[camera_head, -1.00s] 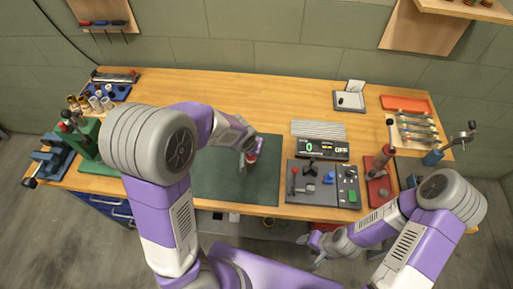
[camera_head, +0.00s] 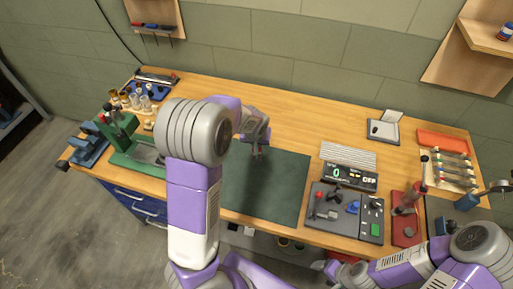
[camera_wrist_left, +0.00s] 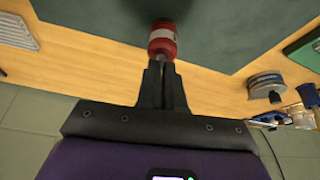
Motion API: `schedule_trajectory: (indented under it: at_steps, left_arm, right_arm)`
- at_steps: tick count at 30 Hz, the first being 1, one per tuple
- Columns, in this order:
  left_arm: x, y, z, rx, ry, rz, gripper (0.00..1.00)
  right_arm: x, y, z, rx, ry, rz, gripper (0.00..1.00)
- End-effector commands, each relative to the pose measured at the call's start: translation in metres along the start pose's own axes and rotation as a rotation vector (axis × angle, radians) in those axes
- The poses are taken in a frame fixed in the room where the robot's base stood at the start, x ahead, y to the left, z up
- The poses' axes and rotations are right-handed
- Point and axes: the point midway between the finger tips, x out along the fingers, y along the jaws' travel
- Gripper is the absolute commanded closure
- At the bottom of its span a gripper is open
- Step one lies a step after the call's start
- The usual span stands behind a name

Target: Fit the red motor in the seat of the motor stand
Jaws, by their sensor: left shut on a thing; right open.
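The red motor (camera_wrist_left: 162,42) shows in the left wrist view, a small red cylinder with a pale band. My left gripper (camera_wrist_left: 163,72) is shut on its thin end, over the dark green mat. In the head view my left gripper (camera_head: 257,153) points down over the mat, and I cannot make out the motor there. A grey board (camera_head: 337,228) right of the mat carries a small grey fixture with a red knob (camera_head: 319,196), a dark propeller-like part and a blue part. I cannot tell which is the motor stand. My right gripper (camera_head: 334,282) is open, low at the bottom edge.
A display box (camera_head: 349,177) reading 0 and OFF stands behind the board, with a control panel (camera_head: 371,219) to the right. A red-based press (camera_head: 407,215) stands farther right. A green press (camera_head: 122,138) is at the left. The green mat (camera_head: 280,185) is largely clear.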

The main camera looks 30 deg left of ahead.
Motion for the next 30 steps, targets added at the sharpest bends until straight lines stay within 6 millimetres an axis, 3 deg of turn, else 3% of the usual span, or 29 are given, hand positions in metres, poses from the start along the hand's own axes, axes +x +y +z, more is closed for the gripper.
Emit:
schedule_trajectory:
  at_steps: [5, 16, 18, 22, 30]
  left_arm:
    - [0.024, -0.001, 0.010, -0.001, -0.002, -0.001, 1.00]
    - [0.028, 0.000, 0.012, 0.000, 0.001, 0.000, 1.00]
    - [0.028, 0.000, 0.012, 0.000, 0.000, 0.000, 0.86]
    - [0.027, 0.000, 0.011, 0.000, 0.000, 0.000, 0.68]
    - [0.027, 0.000, 0.011, 0.000, 0.000, 0.000, 0.68]
  right_arm:
    - [0.005, 0.002, 0.000, 0.000, 0.000, 0.000, 0.29]
    - [0.009, 0.003, 0.000, 0.000, 0.000, 0.000, 0.29]
    - [0.008, 0.003, 0.000, 0.000, 0.000, 0.000, 0.29]
    - [0.007, 0.003, 0.000, 0.000, 0.000, 0.000, 0.29]
    - [0.007, 0.003, 0.000, 0.000, 0.000, 0.000, 0.29]
